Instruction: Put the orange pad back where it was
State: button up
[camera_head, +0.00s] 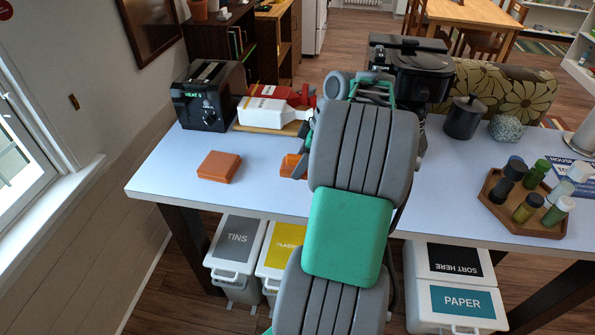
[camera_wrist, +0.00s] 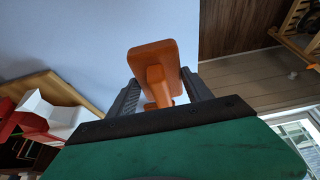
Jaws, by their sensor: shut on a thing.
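An orange pad with a raised grip (camera_wrist: 152,55) is between the fingers of my gripper (camera_wrist: 160,88) in the wrist view. My gripper is shut on it. In the head view part of this pad (camera_head: 290,165) shows left of my arm, over the pale blue table (camera_head: 260,195); the arm hides the rest. I cannot tell whether it touches the table. A second flat orange-brown block (camera_head: 219,166) lies on the table farther left, apart from my gripper.
At right are a dark canister (camera_head: 464,118) and a wooden tray (camera_head: 541,229) of bottles. The table's front left is clear. Bins (camera_head: 236,250) stand below.

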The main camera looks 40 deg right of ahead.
jog(key=w+f, duration=0.1)
jog(key=w+d+f, duration=0.1)
jog(key=f, duration=0.1)
jog(key=w+f, duration=0.1)
jog(key=shift+w+d+f+p, duration=0.2)
jog(key=shift+w+f+p, duration=0.05)
jog(key=shift+f+p, duration=0.15)
notch_tip(320, 180, down, 3)
jog(key=shift+r+p, duration=0.15)
jog(key=shift+p, duration=0.25)
jog(key=shift+f+b, duration=0.35)
jog(key=o, duration=1.3)
jog(key=shift+r, duration=0.1)
